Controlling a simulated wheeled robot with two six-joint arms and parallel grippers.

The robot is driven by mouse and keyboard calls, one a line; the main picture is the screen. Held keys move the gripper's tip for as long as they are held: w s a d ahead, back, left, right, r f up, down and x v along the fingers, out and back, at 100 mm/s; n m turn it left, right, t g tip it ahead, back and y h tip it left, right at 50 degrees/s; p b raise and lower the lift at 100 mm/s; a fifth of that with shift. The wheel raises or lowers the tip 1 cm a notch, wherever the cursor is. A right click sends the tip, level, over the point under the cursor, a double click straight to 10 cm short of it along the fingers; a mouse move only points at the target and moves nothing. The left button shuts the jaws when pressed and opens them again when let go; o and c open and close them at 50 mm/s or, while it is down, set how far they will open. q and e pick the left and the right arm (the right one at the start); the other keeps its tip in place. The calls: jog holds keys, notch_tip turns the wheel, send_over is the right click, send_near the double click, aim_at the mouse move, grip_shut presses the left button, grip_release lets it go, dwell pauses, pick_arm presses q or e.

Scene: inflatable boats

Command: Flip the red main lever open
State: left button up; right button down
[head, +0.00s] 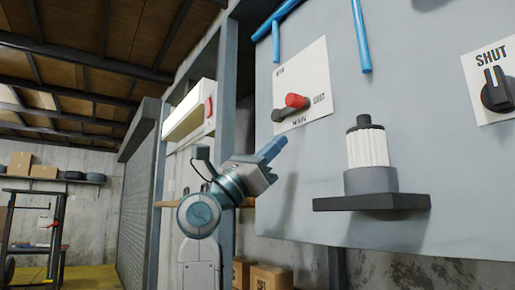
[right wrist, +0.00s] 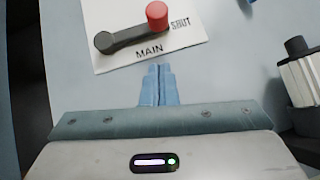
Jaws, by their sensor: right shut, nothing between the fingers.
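The main lever is a dark grey arm with a red knob (head: 296,101) on a white plate (head: 316,72) marked MAIN and SHUT, fixed to a grey panel. In the right wrist view the red knob (right wrist: 157,14) is at the arm's right end, beside the word SHUT, and the dark arm (right wrist: 126,38) runs left to its pivot. My right gripper (head: 274,147) is below the plate in the head view, apart from the lever. In the right wrist view its blue fingers (right wrist: 158,84) are together and empty, pointing toward the plate's lower edge. My left gripper is not in view.
A white ribbed cylinder with a black cap (head: 367,146) stands on a dark shelf (head: 372,202) that juts from the panel, right of my right gripper. A black rotary knob (head: 496,89) is at far right. Blue pipes (head: 361,36) run above the plate.

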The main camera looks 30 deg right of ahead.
aim_at(297, 109)
jog(key=r+p, duration=0.1)
jog(key=s+r+p, duration=0.1)
jog(key=r, duration=0.1)
jog(key=d+r, duration=0.1)
jog(key=r, duration=0.1)
jog(key=shift+s+d+r+p, duration=0.1)
jog(key=shift+s+r+p, duration=0.1)
jog(key=shift+p, duration=0.2)
jog(key=shift+w+d, duration=0.15)
jog(key=shift+d, duration=0.05)
